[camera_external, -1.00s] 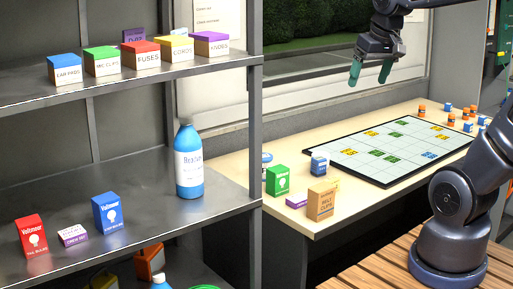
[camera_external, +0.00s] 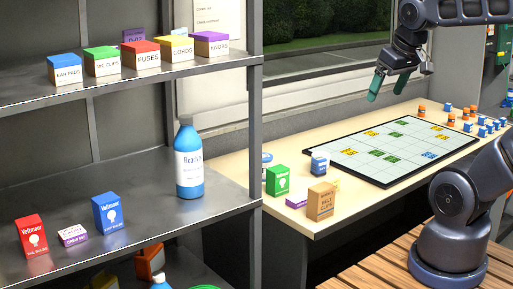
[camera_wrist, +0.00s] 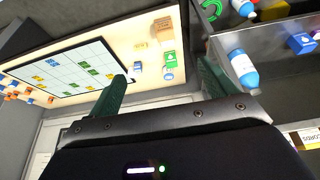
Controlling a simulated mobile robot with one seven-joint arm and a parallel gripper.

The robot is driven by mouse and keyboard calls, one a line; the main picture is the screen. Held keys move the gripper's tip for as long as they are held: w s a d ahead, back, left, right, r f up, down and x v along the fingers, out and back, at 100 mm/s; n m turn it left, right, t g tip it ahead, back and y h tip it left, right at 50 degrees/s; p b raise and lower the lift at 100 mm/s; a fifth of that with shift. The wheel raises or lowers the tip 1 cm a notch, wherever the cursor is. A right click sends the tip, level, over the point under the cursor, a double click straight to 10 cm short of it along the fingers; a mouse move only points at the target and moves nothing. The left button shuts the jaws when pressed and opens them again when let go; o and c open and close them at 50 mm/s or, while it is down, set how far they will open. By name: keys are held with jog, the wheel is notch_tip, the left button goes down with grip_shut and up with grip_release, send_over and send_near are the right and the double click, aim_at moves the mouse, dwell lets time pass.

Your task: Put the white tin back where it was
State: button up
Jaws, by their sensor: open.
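A small round white and blue tin (camera_external: 266,158) stands on the table beside the shelf post, partly hidden behind the post and the green box; I cannot tell for sure that it is the white tin. What seems to be the same tin shows beyond the fingers in the wrist view (camera_wrist: 168,76). My gripper (camera_external: 387,89) is open and empty, high above the back of the planning board, well apart from the tin. Its two green fingers (camera_wrist: 160,88) show spread apart in the wrist view.
A green box (camera_external: 278,181), a blue box (camera_external: 319,165), a purple box (camera_external: 297,201) and a tan box (camera_external: 321,201) crowd the table's left end. The gridded board (camera_external: 400,151) fills the middle. The shelf holds a blue bottle (camera_external: 189,160) and several boxes, with free room between.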

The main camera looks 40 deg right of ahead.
jog(key=w+d+f+m+g+h, duration=0.1)
jog(key=w+d+f+m, duration=0.15)
jog(key=w, duration=0.55)
jog(key=w+d+f+m+h, duration=0.15)
jog(key=w+d, duration=0.25)
jog(key=w, duration=0.4)
jog(key=w+d+f+m+g+h, duration=0.1)
jog(key=w+d+f+m, duration=0.15)
jog(key=w, duration=0.55)
jog(key=w+d+f+m, duration=0.2)
jog(key=w+d+f, duration=0.2)
jog(key=w+f, duration=0.2)
jog(key=w+d+f+m, duration=0.2)
jog(key=w+d+f, duration=0.2)
jog(key=f, duration=0.7)
jog(key=w+d+f+m+g, duration=0.1)
jog(key=w+d+f+m, duration=0.2)
jog(key=w+f, duration=0.5)
jog(key=shift+w+d+f+h, duration=0.25)
jog(key=shift+w+d+f, duration=0.15)
jog(key=shift+d+f, duration=0.35)
jog(key=shift+d+x, duration=0.15)
jog(key=shift+x, duration=1.25)
jog(key=shift+d+x, duration=0.15)
jog(key=shift+x, duration=1.2)
jog(key=shift+r, duration=0.1)
